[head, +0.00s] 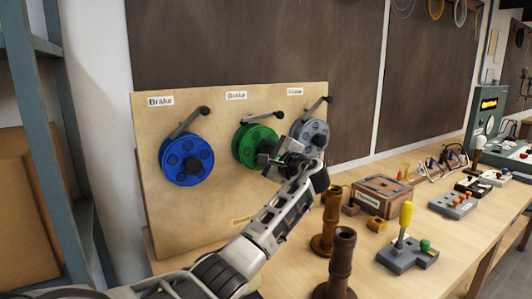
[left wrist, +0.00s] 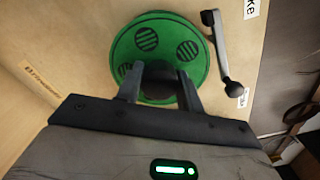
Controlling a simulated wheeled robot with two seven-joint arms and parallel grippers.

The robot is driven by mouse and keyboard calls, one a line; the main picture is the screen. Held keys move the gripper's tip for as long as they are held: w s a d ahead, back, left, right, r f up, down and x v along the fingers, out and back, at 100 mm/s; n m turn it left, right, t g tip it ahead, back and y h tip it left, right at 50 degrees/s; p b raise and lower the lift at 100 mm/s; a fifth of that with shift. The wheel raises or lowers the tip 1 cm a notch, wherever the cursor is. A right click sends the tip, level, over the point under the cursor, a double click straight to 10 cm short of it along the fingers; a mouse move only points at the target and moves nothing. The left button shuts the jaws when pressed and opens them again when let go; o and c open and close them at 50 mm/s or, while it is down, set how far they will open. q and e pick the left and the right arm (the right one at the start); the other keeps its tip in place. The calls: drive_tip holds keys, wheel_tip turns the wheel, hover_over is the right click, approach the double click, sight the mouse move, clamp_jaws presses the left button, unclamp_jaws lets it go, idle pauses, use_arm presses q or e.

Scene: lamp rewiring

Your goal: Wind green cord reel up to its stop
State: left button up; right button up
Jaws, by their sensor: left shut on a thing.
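The green cord reel (head: 250,141) is mounted in the middle of an upright wooden board, between a blue reel (head: 180,170) and a grey reel (head: 318,129). Its round green face also fills the top of the left wrist view (left wrist: 160,45), with dark hatched circles. My left gripper (head: 266,160) is at the lower right of the green reel; in the left wrist view its fingers (left wrist: 160,92) straddle a dark part at the reel's lower side. That held part is mostly hidden. A grey brake lever (left wrist: 219,45) with a black knob stands beside the reel. My right gripper is not in view.
The wooden board (head: 200,215) bears "Brake" labels and a lever above each reel. On the bench to the right stand brown turned posts (head: 341,260), a wooden box (head: 382,188) and a grey box with a yellow handle (head: 405,215). My left arm crosses the front of the board.

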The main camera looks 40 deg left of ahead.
use_arm(q)
drive_tip(key=shift+f+m, duration=0.15)
drive_tip(key=shift+m, duration=1.65)
drive_tip(key=o, duration=1)
drive_tip(key=b+v, duration=0.3)
drive_tip(key=v, duration=1.3)
